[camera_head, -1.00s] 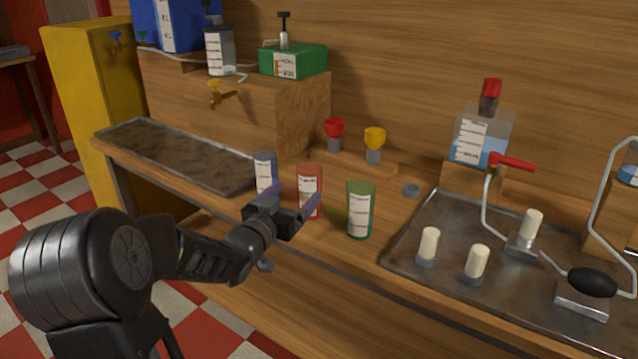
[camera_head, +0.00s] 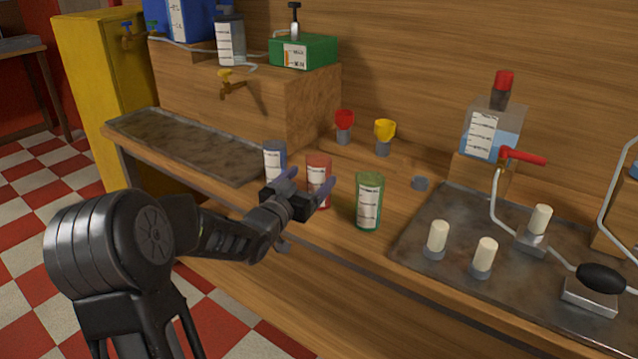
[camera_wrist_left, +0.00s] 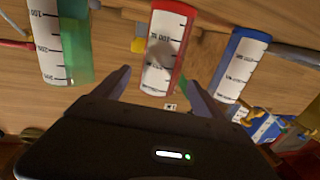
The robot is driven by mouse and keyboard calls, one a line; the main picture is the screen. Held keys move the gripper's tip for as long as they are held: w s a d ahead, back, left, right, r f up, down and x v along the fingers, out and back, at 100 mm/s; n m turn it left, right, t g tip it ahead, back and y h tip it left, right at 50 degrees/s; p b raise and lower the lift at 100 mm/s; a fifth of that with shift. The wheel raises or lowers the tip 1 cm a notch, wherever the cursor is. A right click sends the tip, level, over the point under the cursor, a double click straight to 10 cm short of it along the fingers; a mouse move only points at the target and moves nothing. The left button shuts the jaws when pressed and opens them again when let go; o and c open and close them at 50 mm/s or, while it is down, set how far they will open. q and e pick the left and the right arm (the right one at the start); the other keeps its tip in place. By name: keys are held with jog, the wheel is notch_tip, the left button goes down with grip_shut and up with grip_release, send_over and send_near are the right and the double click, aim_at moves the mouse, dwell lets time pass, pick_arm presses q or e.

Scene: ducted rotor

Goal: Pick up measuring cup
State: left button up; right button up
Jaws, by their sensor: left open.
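Three measuring cups with white graduated labels stand in a row at the front of the wooden bench: a blue cup (camera_head: 275,160), a red cup (camera_head: 319,176) and a green cup (camera_head: 370,203). My left gripper (camera_head: 307,188) is open, in front of the red cup, its fingers pointing at it. In the left wrist view the red cup (camera_wrist_left: 165,48) lies ahead between the open fingers (camera_wrist_left: 158,88), with the green cup (camera_wrist_left: 65,45) on the left and the blue cup (camera_wrist_left: 240,65) on the right. The red cup's lower part is partly hidden by the gripper in the head view.
A metal tray (camera_head: 435,215) with several white pegs and bent pipes lies to the right. Another tray (camera_head: 180,148) lies at the left. Red (camera_head: 344,125) and yellow (camera_head: 384,135) funnel-shaped pieces stand behind the cups.

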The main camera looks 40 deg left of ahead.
pick_arm(q)
jog(key=w, duration=0.4)
jog(key=shift+w+a+f, duration=0.1)
jog(key=shift+w+a, duration=0.25)
jog(key=shift+w, duration=0.05)
jog(key=c, duration=1.5)
notch_tip(320, 180, up, 10)
jog(key=shift+r+p, duration=0.1)
jog(key=shift+p, duration=0.6)
